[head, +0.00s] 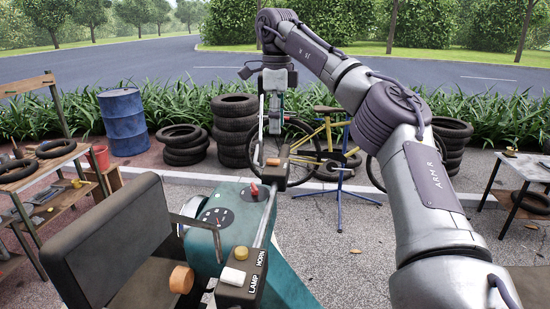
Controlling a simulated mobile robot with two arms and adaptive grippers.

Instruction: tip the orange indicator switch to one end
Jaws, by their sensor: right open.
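The orange indicator switch (273,161) is a small orange piece on top of a dark box (276,175) at the far end of the cart's handlebar. My right gripper (272,128) hangs from the raised arm with its fingers pointing down. It is open and empty, just above the switch in the picture, and looks apart from it. Which way the switch is tipped is too small to tell. My left gripper is not in view.
The teal console (205,250) carries a gauge and a red lever (254,190). The near handlebar box (241,280) has a white switch and a yellow button, marked LAMP and HORN. A black seat (115,240) stands at left. A yellow bicycle (325,140) and tyres (236,125) are behind.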

